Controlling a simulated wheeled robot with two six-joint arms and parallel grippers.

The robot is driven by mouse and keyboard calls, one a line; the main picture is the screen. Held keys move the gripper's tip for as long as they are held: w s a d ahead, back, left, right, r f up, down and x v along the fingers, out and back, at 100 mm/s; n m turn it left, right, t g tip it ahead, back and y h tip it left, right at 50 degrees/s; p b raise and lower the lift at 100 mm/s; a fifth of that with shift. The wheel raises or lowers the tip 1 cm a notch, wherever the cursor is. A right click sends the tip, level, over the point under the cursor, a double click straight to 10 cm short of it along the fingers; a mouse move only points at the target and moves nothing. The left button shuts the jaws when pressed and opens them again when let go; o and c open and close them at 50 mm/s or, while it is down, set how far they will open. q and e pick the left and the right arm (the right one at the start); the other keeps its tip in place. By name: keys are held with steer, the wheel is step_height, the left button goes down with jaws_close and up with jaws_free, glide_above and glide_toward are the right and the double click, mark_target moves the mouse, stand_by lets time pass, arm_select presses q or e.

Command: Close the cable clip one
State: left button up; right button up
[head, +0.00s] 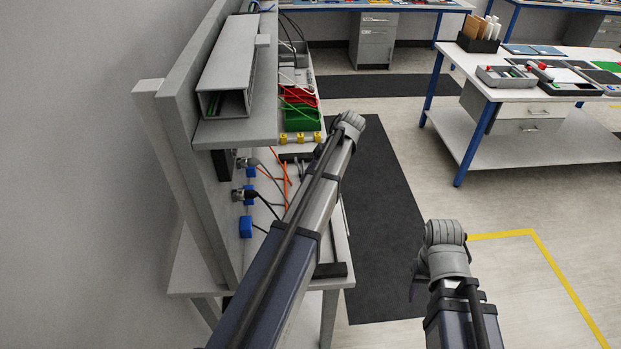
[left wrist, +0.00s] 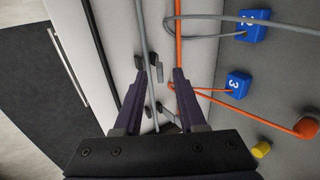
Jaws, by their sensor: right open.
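My left gripper (left wrist: 159,75) is open in the left wrist view, its two dark fingers apart over a pale work surface. Between and just beyond the fingertips are small dark and grey clip parts (left wrist: 139,62) beside a grey cable (left wrist: 145,35). More small clip parts (left wrist: 159,106) show between the fingers, lower down. I see no number on the clips, so I cannot tell which is clip one. My right gripper (head: 417,280) is open and empty, off to the right over the floor.
Blue numbered blocks marked 2 (left wrist: 254,26) and 3 (left wrist: 238,84) stand on the grey panel. An orange cable (left wrist: 180,60) runs beside the right finger. The bench carries a green bin (head: 302,120) and a red bin (head: 299,97). Open floor lies to the right.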

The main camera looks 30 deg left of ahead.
arm_select(q)
steer(key=p+v, duration=0.5)
steer(key=v, duration=0.1)
steer(key=shift+r, duration=0.35)
steer(key=shift+w+d, duration=0.1)
